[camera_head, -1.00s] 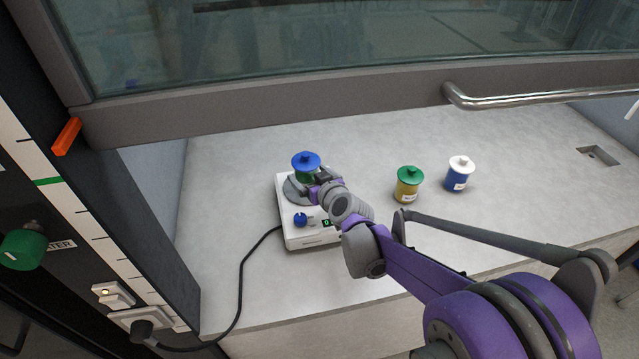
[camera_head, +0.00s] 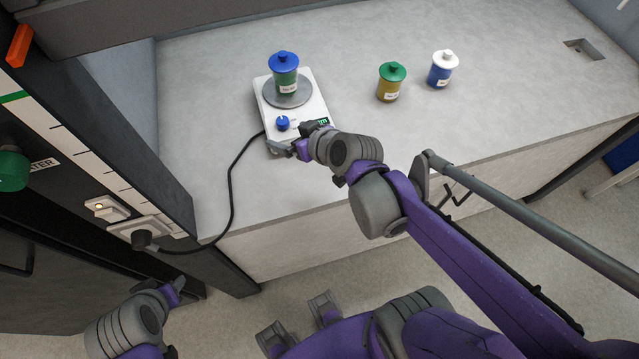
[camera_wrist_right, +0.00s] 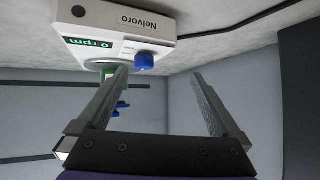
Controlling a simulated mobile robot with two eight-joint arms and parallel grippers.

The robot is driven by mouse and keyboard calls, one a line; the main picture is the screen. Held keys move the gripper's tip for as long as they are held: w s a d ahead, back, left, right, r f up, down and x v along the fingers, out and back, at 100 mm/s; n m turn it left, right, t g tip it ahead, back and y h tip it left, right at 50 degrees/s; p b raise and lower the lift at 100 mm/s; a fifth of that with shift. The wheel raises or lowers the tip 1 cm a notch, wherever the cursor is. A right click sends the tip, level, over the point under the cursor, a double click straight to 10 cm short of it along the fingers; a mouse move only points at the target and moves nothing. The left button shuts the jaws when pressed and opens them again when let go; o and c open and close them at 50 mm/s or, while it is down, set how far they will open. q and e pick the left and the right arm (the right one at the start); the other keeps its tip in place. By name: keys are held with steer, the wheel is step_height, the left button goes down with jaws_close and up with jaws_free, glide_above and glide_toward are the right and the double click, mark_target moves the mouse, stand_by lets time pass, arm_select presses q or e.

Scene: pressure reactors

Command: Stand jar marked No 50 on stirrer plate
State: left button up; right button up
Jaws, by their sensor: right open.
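A jar with a green body and blue lid (camera_head: 285,75) stands upright on the round grey plate of the white stirrer (camera_head: 313,103). Its label is too small to read. In the upside-down right wrist view, the stirrer (camera_wrist_right: 150,20) shows "0 rpm" and a blue knob, and the jar's blue lid (camera_wrist_right: 122,104) shows partly behind a finger. My right gripper (camera_head: 287,147) is open and empty at the stirrer's front edge, apart from the jar; its spread fingers also show in the wrist view (camera_wrist_right: 158,80). My left gripper (camera_head: 177,290) is low at the left, away from the bench.
A yellow jar with a green lid (camera_head: 388,88) and a blue jar with a white lid (camera_head: 440,74) stand to the right on the bench. A black cable (camera_head: 231,195) runs from the stirrer to a socket. The bench's right side is mostly clear.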

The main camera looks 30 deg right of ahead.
steer(key=s+a+f+g, duration=0.1)
steer(key=s, duration=0.2)
steer(key=s+a+f+g, duration=0.1)
steer(key=s, duration=0.2)
steer(key=s+a+f+g, duration=0.1)
steer(key=s+f, duration=0.1)
steer(key=s, duration=0.1)
steer(key=shift+s+f, duration=0.1)
steer(key=shift+s, duration=0.15)
steer(key=s, duration=0.1)
steer(key=s+d+f+g+h, duration=0.1)
steer(key=s, duration=0.1)
steer(key=s+f+g, duration=0.1)
steer(key=s, duration=0.1)
steer(key=shift+s+d+m+h, duration=0.2)
steer(key=shift+d+m+h, duration=0.05)
steer(key=shift+m+h, duration=0.15)
stand_by(0.4)
